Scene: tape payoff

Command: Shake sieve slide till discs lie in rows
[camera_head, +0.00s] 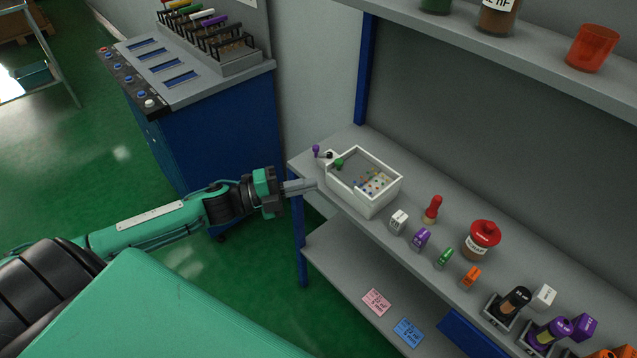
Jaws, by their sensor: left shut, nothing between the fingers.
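A white open box (377,203) stands on the grey shelf near its left end. Small coloured discs (372,183) lie scattered on the floor of the box. A green knob (338,163) sits at its left inner side, and a black knob (329,155) and a purple knob (316,149) stick out at its left end. I cannot tell which part is the sieve slide. My left gripper (312,185) is shut and empty, left of the box near the shelf's front edge and apart from the box. My right gripper is not in view.
Small labelled blocks, a red stamp-like piece (432,209) and a red-lidded jar (481,240) stand right of the box. An upper shelf (480,50) overhangs the back. A blue cabinet (215,135) stands behind my left arm.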

